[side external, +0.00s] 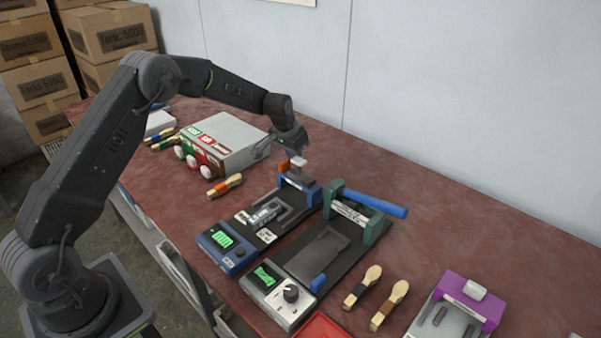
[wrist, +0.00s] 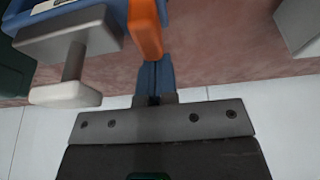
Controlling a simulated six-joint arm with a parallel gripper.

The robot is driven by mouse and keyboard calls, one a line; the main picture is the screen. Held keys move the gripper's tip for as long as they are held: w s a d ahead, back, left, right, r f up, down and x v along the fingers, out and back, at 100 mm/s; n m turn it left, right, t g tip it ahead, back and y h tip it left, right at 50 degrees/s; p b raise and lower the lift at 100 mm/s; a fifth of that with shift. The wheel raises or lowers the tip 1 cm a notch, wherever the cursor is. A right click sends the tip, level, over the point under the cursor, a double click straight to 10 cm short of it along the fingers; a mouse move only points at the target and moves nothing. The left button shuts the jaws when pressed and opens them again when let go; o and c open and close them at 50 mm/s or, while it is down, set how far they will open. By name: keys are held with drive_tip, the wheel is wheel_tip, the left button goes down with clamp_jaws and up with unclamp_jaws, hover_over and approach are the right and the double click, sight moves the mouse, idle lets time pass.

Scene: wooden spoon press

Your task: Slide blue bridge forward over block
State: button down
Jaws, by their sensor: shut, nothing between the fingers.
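The blue bridge (side external: 297,184) stands across the far end of a dark press base. It has an orange piece (side external: 283,168) on one side and a pale knob (side external: 298,162) on top. A grey block (side external: 266,212) sits in front of it on the base. In the wrist view, the bridge (wrist: 72,22) fills the upper left, with the orange piece (wrist: 147,30) and the knob (wrist: 65,92) beside it. My gripper (side external: 291,146) is just above and behind the bridge. Its fingers (wrist: 154,75) are shut and empty, close to the orange piece; contact is unclear.
A green bridge (side external: 355,212) with a blue handle (side external: 380,204) stands to the right. A grey box (side external: 229,137) with red and green panels is to the left. Wooden spoons (side external: 390,306) and a purple press (side external: 469,298) are at the right. The wall is behind.

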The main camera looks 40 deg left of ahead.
drive_tip(key=shift+s, duration=0.1)
drive_tip(key=shift+s, duration=4.5)
drive_tip(key=shift+w, duration=0.65)
wheel_tip(320, 180, up, 7)
